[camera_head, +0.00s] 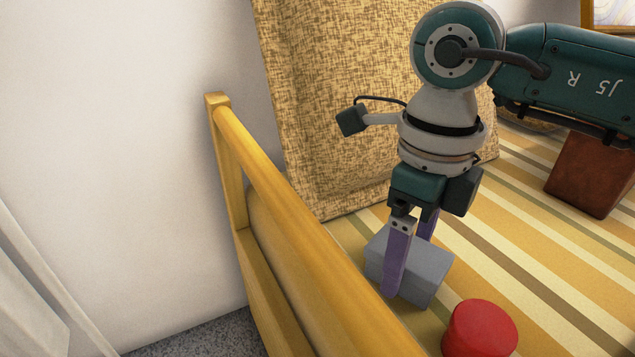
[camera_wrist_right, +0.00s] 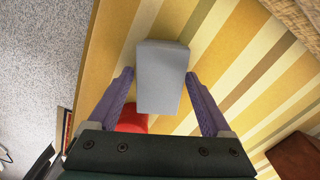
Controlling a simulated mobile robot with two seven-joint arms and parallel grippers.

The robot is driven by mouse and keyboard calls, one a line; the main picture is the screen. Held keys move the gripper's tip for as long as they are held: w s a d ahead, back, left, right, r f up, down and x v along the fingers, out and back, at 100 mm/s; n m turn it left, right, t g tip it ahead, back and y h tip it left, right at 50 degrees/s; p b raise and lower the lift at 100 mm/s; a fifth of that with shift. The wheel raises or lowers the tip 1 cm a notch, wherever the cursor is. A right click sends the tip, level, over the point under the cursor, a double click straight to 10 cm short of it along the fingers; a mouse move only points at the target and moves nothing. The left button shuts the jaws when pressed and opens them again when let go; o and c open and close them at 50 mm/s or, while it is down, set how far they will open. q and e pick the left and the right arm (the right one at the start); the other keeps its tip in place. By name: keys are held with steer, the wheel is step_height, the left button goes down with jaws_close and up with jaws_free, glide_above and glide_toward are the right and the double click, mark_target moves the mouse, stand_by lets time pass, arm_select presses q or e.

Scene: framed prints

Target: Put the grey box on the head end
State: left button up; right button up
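The grey box (camera_head: 429,272) sits on the striped bed cover (camera_head: 545,270), beside the yellow wooden bed frame rail (camera_head: 300,230). My right gripper (camera_head: 411,262) points down over it with its purple fingers apart, one on each side of the box. In the right wrist view the grey box (camera_wrist_right: 162,78) lies between the fingertips of the right gripper (camera_wrist_right: 159,76). A gap shows at the left finger; the right finger is very near the box, and contact cannot be told. My left gripper is in neither view. Which end is the head end cannot be told surely.
A red round object (camera_head: 480,330) stands close to the box, partly under the gripper in the wrist view. A large woven tan cushion (camera_head: 335,100) stands behind. A brown block (camera_head: 590,178) is at the right. Striped cover is free between them.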

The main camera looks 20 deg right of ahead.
steer(key=shift+o, duration=0.5)
steer(key=shift+r+p, duration=0.35)
steer(key=shift+r, duration=0.1)
step_height(320, 180, up, 11)
steer(key=p, duration=0.6)
steer(key=shift+r+p, duration=0.2)
steer(key=shift+p, duration=0.15)
